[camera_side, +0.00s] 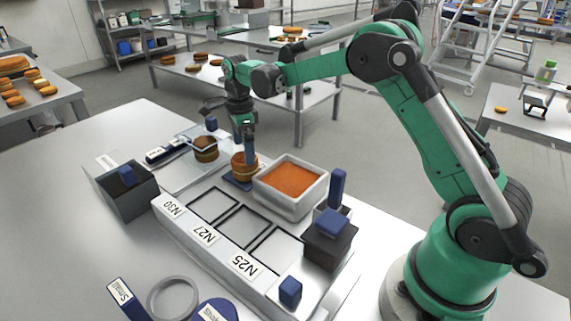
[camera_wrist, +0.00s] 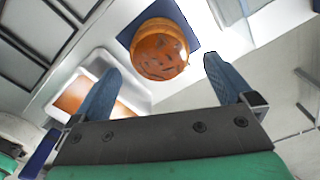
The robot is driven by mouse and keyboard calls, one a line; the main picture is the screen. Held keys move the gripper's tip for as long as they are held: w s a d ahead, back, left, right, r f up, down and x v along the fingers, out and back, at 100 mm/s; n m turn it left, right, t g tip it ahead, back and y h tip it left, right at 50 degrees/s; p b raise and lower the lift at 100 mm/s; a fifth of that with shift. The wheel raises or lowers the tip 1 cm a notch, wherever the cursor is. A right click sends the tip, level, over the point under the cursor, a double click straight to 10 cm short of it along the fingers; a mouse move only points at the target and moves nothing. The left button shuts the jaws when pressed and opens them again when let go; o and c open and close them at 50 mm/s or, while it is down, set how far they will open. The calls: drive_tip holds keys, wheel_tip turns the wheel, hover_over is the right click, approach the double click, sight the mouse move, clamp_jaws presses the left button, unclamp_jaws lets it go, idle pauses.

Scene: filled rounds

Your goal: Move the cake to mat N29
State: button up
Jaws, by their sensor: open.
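A round orange-brown cake (camera_side: 240,172) sits on a dark blue square mat (camera_side: 232,182) beside the orange-filled tray. In the wrist view the same cake (camera_wrist: 160,52), with dark flecks on top, lies on the blue mat (camera_wrist: 126,34). My gripper (camera_side: 249,158) is over this cake with its fingers pointing down. In the wrist view my gripper (camera_wrist: 162,66) is open, its two blue fingers apart, with the cake showing between and beyond them. Labels N30 (camera_side: 173,208), N27 (camera_side: 205,235) and N25 (camera_side: 243,265) stand before dark-framed squares; I read no N29 label.
A white tray with orange filling (camera_side: 318,187) stands just right of the cake. A darker round cake (camera_side: 205,143) sits on a clear-walled stand at the left. A dark box with a blue block (camera_side: 328,240) and a grey bin (camera_side: 128,203) flank the row of framed squares.

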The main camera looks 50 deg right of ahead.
wheel_tip(320, 180, up, 7)
drive_tip(key=s+a+r+n+t, duration=0.3)
drive_tip(key=s+a+r+n, duration=0.15)
drive_tip(key=s+n, duration=0.5)
drive_tip(key=s+a+f+n+t, duration=0.1)
drive_tip(key=s+f+n+t, duration=0.3)
drive_tip(key=s+n, duration=0.4)
drive_tip(key=shift+a+n, duration=0.3)
drive_tip(key=shift+n, duration=2.65)
